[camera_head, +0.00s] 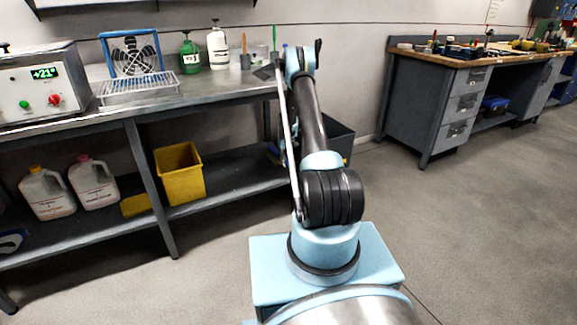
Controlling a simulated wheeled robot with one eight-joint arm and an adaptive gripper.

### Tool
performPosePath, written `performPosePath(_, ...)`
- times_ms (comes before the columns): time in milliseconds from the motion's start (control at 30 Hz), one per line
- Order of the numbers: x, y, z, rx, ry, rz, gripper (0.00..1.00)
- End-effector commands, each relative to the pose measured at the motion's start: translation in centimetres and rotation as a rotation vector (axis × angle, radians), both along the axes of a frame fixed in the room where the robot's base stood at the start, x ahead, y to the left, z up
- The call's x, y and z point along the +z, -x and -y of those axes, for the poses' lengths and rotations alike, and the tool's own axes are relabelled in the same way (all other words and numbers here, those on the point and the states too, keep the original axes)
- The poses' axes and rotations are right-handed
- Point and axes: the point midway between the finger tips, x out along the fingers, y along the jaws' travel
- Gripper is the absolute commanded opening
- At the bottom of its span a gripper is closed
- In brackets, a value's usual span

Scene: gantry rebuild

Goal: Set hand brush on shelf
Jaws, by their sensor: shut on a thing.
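The grey metal lower shelf (232,178) runs under the steel-topped bench on the left. Its stretch right of the yellow bin is bare as far as my arm. My arm rises in front of the bench's right end and bends over at the top. Its far part goes down behind the nearer links, so my gripper and anything in it are hidden. A small dark and blue bit shows left of the arm at the shelf's right end; I cannot tell what it is. I cannot make out a hand brush for sure.
The shelf holds a yellow bin (179,173), two white jugs (48,195) (93,183) and a yellow block (136,205). Bottles and a rack (139,86) stand on the bench top (215,84). A dark bin (340,140) stands behind my arm. The floor at right is clear.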

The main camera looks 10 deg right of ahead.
Motion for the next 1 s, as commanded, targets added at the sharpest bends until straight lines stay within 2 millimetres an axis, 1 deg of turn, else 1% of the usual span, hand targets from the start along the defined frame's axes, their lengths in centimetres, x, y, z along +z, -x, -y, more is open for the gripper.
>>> performPosePath(33, -0.1, -0.6, -0.2, 0.001, 0.0, 0.0, 0.0)
performPosePath(367, -0.4, -4.1, -1.4, 0.001, 0.0, 0.0, 0.0)
performPosePath(800, -2.3, -8.4, -2.7, 0.0, 0.0, 0.0, 0.0)
performPosePath(867, -2.7, -8.7, -2.8, -0.001, 0.0, 0.0, 0.0)
performPosePath(1000, -3.9, -8.6, -2.8, -0.001, 0.0, 0.0, 0.0)
